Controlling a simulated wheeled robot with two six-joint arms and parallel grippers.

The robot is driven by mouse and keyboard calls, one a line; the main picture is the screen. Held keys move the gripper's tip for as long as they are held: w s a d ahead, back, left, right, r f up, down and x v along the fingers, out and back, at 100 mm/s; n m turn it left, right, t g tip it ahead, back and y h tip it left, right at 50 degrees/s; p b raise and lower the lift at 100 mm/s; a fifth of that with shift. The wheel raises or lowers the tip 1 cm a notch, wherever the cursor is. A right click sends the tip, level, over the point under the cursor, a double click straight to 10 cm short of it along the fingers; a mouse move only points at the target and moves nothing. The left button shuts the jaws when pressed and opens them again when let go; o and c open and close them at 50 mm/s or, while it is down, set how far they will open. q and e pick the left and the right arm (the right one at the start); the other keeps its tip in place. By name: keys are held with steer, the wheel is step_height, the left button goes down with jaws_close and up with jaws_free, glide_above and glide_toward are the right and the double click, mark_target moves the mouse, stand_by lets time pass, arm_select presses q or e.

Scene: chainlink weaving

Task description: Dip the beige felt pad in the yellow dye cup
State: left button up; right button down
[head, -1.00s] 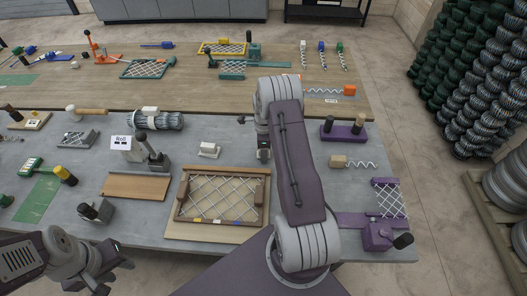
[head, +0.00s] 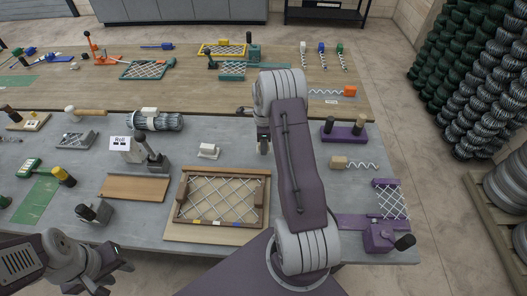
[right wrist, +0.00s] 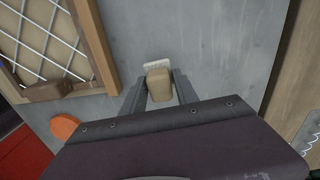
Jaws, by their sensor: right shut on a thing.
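My right gripper (right wrist: 158,92) is shut on a beige block (right wrist: 158,84), which I take for the felt pad, above the grey table. A whitish ridged piece (right wrist: 157,64) shows just beyond the block; I cannot tell if it is attached. In the head view the right gripper (head: 263,146) hangs behind the mesh frame's right back corner, and its load is too small to make out. I cannot make out a yellow dye cup for certain. A round orange thing (right wrist: 65,127) shows lower left in the wrist view. My left gripper (head: 112,277) is open and empty at the table's front edge.
A wooden mesh frame (head: 264,203) lies in front. A small white block (head: 208,151) sits behind it. A purple stand (head: 343,134) with two upright pegs and a purple crank device (head: 378,236) stand at right. Bare table lies around the white block.

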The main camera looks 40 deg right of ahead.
steer(key=s+r+b, duration=0.1)
steer(key=s+r, duration=0.6)
steer(key=s, duration=0.4)
steer(key=shift+s+a+b, duration=0.2)
steer(key=shift+s+b, duration=0.15)
steer(key=shift+s, duration=0.05)
